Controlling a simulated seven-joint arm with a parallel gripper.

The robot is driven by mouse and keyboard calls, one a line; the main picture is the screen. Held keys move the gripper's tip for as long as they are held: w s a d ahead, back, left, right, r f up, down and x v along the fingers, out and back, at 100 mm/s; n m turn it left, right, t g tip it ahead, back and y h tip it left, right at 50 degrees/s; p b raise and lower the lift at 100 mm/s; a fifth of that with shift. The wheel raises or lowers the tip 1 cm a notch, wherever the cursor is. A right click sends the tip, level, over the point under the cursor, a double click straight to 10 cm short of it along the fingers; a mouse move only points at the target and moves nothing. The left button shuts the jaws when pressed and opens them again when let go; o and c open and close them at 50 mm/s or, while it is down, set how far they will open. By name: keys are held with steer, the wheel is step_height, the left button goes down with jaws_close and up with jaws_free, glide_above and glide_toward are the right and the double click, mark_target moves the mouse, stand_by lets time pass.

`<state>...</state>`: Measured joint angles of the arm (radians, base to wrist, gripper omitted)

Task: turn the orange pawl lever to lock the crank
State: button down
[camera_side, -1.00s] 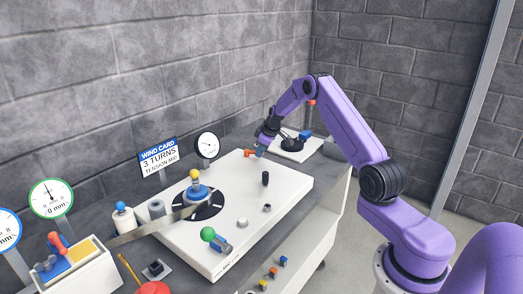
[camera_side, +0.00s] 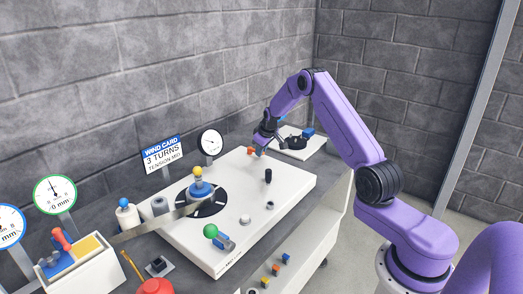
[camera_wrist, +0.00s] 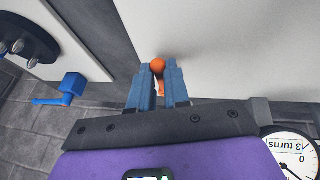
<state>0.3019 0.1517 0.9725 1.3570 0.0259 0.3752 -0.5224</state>
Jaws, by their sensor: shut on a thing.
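The orange pawl lever (camera_side: 250,151) is at the far end of the white board (camera_side: 285,190). Its round orange knob (camera_wrist: 158,66) shows between my fingertips in the wrist view, with a short orange stem below it. My gripper (camera_side: 259,150) is shut on the lever; the blue fingers (camera_wrist: 160,80) stand on either side of it. The lever's pivot is hidden. A blue hub with a yellow knob (camera_side: 198,171) sits on a black slotted disc (camera_side: 214,208). A green ball (camera_side: 211,231) tops a blue fitting at the board's near edge. I cannot tell which part is the crank.
A black peg (camera_side: 268,176) stands on the board near my gripper. A dial (camera_side: 210,142) and the wind card (camera_side: 162,154) stand behind the board. A second white plate with a blue handle (camera_side: 308,132) lies beyond my gripper. The board's right half is mostly clear.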

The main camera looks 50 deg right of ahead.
steer(key=c, duration=1.1)
jaws_free()
steer(key=v, duration=1.7)
steer(key=shift+r, duration=0.25)
steer(key=shift+s+d, duration=0.1)
steer(key=s+a+n+g+y, duration=0.15)
steer(key=s+a, duration=0.25)
steer(key=a, duration=0.5)
steer(key=s+a+r+n+y, duration=0.15)
steer(key=s+a, duration=0.25)
steer(key=a, duration=0.5)
steer(key=s+a+n+g, duration=0.1)
steer(key=s+a+n, duration=0.15)
steer(key=a, duration=0.65)
steer(key=s+a+f+n+g, duration=0.1)
steer(key=s+n, duration=0.2)
steer(key=s, duration=1.1)
steer(key=s+a+f+n+g, duration=0.1)
steer(key=s+a+n, duration=0.1)
steer(key=s, duration=1.3)
steer(key=shift+a+n, duration=0.15)
steer(key=shift+n, duration=0.6)
